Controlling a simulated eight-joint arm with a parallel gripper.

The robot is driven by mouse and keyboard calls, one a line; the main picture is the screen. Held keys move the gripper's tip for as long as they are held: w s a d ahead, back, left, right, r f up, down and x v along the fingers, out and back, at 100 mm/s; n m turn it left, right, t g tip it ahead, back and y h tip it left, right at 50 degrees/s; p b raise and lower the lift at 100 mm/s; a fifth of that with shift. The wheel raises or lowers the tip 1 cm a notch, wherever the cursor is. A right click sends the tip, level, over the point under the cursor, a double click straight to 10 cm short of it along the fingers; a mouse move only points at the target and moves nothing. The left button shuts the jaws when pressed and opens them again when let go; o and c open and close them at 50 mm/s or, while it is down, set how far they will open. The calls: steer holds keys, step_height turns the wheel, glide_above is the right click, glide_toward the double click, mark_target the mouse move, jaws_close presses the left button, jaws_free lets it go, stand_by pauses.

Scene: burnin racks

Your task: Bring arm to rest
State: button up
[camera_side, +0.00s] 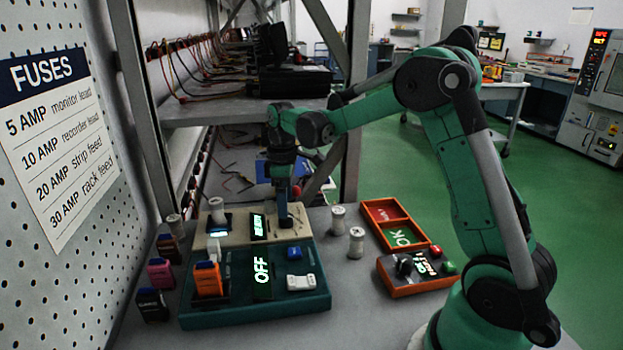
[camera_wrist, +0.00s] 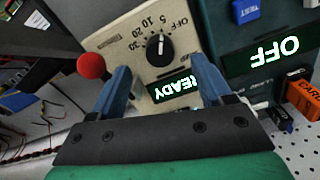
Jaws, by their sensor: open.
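My green arm reaches across from the right in the side view, and my gripper (camera_side: 286,207) points down at the back right of the beige box (camera_side: 235,238). In the wrist view my gripper (camera_wrist: 160,66) is open, its two blue fingers apart with nothing between them. Just beyond the fingertips, the black dial (camera_wrist: 158,49) on the beige box lies between them in the picture; its white mark appears to point toward 5. The box's display (camera_wrist: 175,87) reads READY. Whether the fingers touch the box is unclear.
A teal box (camera_side: 255,318) with an OFF display and an orange fuse (camera_side: 208,279) stands in front. A red ball knob (camera_wrist: 91,65) is close by the left finger. Loose fuses (camera_side: 152,304) stand left. An orange tray (camera_side: 382,210) and control box (camera_side: 415,288) are right.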

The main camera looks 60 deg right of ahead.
steer(key=shift+r, duration=1.05)
steer(key=shift+a+r, duration=0.15)
steer(key=s+a+r+m+t, duration=0.3)
steer(key=s+a+m+t, duration=0.3)
steer(key=s+a, duration=0.5)
steer(key=shift+s+a+t, duration=0.15)
steer(key=shift+a+t, duration=0.1)
steer(key=shift+t, duration=0.35)
